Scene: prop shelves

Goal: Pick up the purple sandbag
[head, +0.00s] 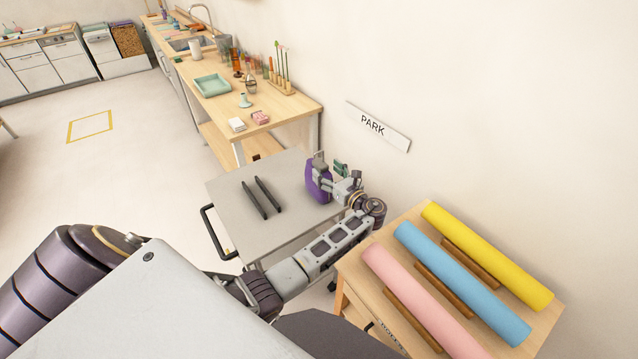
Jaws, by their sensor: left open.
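The purple sandbag (314,184) stands on the right part of the grey cart top (235,213). My left gripper (326,176) is at the sandbag's right side, with its fingers close over and in front of the bag. The gripper is open. It hides part of the bag, and I cannot tell whether the fingers touch it. My right gripper is not in view.
Two dark bars (261,198) lie on the cart left of the sandbag. A small green object (340,168) shows behind the gripper. At right, a wooden stand (350,270) holds pink, blue and yellow rolls. A wooden workbench (300,105) stands behind the cart, beside the wall.

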